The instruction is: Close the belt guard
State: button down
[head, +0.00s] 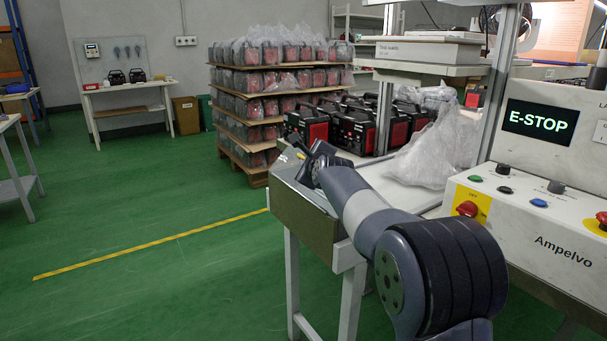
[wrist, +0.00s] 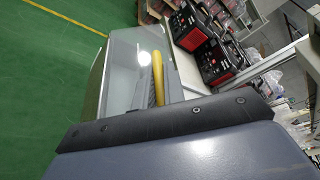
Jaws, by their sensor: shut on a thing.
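In the head view, my gripper (head: 306,158) is at the far left end of the grey belt table (head: 308,213), low over its top. The wrist view shows a glossy, pale grey panel (wrist: 120,72), which looks like the belt guard, with a yellow bar (wrist: 157,72) along its right side. My gripper is shut at the yellow bar, which looks like the guard's handle. A grey body with a black strip fills the near part of the wrist view and hides most of the jaws. I cannot tell the guard's exact angle.
Black-and-red machines (head: 352,126) and a clear plastic bag (head: 436,150) lie on the table beyond my arm. A control console (head: 540,190) at the right displays "E-STOP". A loaded pallet (head: 255,175) stands behind. The green floor at left is open, with a yellow line (head: 150,245).

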jog(key=shift+w+d+f+m+g+y+p, duration=0.3)
jog(key=shift+w+d+m+g+p, duration=0.15)
jog(key=shift+d+m+p, duration=0.3)
jog(key=shift+w+d+f+m+g+y+p, duration=0.3)
jog(key=shift+w+d+f+m+g+p, duration=0.2)
jog(key=shift+m+p, duration=0.65)
jog(key=shift+w+d+f+m+g+y+p, duration=0.2)
jog(key=shift+d+f+m+g+y+p, duration=0.15)
jog(key=shift+f+m+p, duration=0.4)
jog(key=shift+w+d+f+m+g+y+p, duration=0.25)
jog(key=shift+f+m+y+p, duration=0.3)
jog(key=shift+p, duration=0.4)
jog(key=shift+s+f, duration=0.1)
jog(key=shift+f, duration=0.1)
jog(key=c, duration=1.8)
grip_release()
jog(key=o, duration=0.3)
jog(key=shift+d, duration=0.1)
jog(key=v, duration=1)
jog(key=shift+s+r, duration=0.2)
jog(key=shift+s, duration=0.1)
